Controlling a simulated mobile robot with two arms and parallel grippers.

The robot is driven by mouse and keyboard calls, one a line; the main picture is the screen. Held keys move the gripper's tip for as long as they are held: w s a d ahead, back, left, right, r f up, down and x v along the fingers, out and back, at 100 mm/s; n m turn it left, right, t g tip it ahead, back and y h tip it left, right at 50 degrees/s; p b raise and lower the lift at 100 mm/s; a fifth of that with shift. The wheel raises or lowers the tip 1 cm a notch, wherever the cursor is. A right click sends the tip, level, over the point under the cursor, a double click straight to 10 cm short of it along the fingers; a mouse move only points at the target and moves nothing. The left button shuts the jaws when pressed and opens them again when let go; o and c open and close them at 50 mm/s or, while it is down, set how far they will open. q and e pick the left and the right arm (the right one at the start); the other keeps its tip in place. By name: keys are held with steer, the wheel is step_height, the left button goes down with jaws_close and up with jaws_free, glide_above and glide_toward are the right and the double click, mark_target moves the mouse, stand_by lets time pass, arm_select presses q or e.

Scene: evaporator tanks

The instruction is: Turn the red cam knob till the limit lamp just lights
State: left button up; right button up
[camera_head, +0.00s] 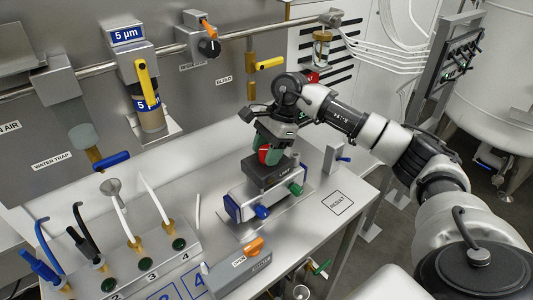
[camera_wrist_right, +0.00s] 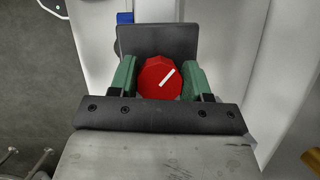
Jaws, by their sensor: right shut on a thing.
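The red cam knob (camera_wrist_right: 160,79) sits between the two green fingers of my right gripper (camera_wrist_right: 160,82) in the right wrist view, and the gripper is shut on it. The knob's white pointer line slants up to the right in that view. In the head view, the right gripper (camera_head: 268,145) reaches down over the dark block (camera_head: 266,172), with only part of the red knob (camera_head: 264,154) showing. The block sits on a silver unit with blue ends and is marked LIMIT. I cannot make out a lit limit lamp in either view. My left gripper is not in view.
Filters and yellow handles hang on the back panel (camera_head: 180,80). The bench is clear around the RESET square (camera_head: 338,201).

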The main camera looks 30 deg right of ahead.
steer(key=o, duration=0.9)
steer(key=shift+o, duration=0.2)
steer(key=b+v, duration=0.1)
steer(key=v, duration=1)
steer(key=shift+b, duration=0.4)
steer(key=shift+s+f, duration=0.1)
steer(key=shift+f, duration=0.05)
